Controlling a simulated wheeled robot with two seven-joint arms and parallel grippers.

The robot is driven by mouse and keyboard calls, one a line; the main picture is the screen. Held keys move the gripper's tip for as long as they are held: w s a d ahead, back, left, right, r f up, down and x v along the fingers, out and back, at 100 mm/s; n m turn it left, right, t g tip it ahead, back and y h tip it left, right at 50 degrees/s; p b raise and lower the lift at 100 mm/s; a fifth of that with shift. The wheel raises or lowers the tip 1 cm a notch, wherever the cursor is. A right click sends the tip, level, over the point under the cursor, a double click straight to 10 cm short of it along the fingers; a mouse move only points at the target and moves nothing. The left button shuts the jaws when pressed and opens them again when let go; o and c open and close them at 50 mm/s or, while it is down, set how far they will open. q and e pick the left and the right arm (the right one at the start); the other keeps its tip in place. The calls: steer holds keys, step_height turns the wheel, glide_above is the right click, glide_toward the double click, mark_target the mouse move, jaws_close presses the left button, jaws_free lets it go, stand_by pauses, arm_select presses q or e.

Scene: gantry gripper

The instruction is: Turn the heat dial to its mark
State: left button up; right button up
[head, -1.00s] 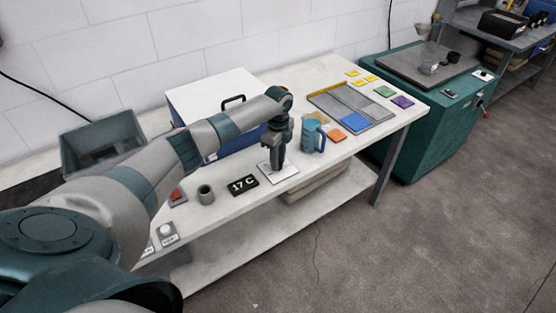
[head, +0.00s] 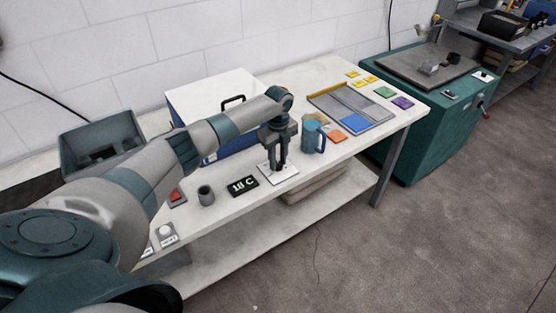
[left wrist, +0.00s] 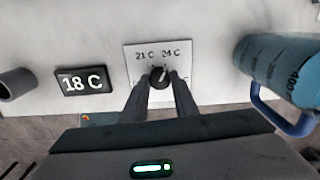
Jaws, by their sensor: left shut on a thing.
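The heat dial is a small dark knob (left wrist: 159,76) with a light pointer line, on a white plate (left wrist: 131,57) marked 21 C and 24 C. In the left wrist view the pointer leans slightly right of straight up, towards the 24 C side. My left gripper (head: 277,166) points down at the plate; its fingers are shut on the knob, one on each side. In the head view the gripper hides the knob. A black display (head: 243,186) left of the plate reads 18 C, also in the left wrist view (left wrist: 84,81). My right gripper is not in view.
A blue mug (head: 313,135) stands close right of the plate. A grey cup (head: 206,195) stands left of the display. Behind are a white and blue box (head: 215,95) and, right, a tray with a blue tile (head: 354,123). A dark bin (head: 100,145) is at left.

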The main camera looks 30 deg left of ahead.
mark_target(278, 163)
arm_select(q)
steer(key=o, duration=1.1)
steer(key=shift+r, duration=0.1)
steer(key=shift+c, duration=0.2)
steer(key=shift+r, duration=0.1)
step_height(278, 163, up, 17)
steer(key=b, duration=0.4)
steer(key=shift+d, duration=0.1)
